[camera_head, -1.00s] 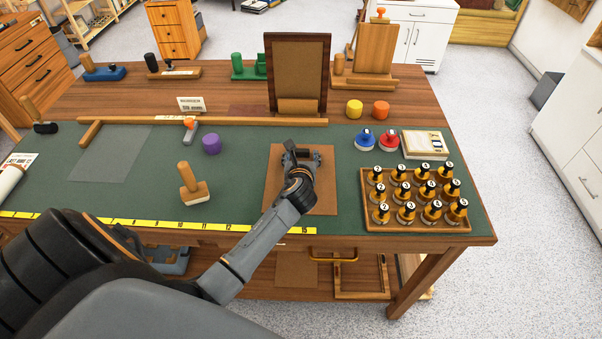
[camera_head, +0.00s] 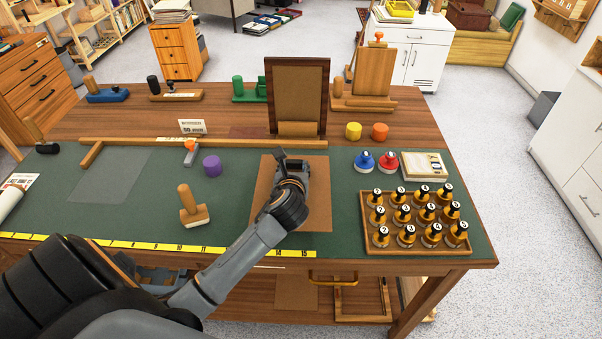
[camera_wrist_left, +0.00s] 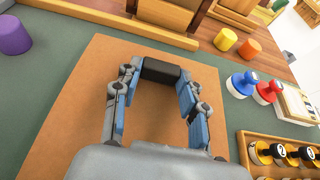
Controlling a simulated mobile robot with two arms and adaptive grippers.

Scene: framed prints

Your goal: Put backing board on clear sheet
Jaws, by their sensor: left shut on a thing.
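The board seems slightly above the mat. The clear sheet (camera_head: 108,176) is a faint see-through rectangle lying flat on the mat at the left. My right gripper is out of view.
Between board and sheet stand a purple cylinder (camera_head: 211,166) and a wooden-handled block (camera_head: 192,206). A wooden rail (camera_head: 240,142) runs behind. An upright frame (camera_head: 297,95) stands behind the board.

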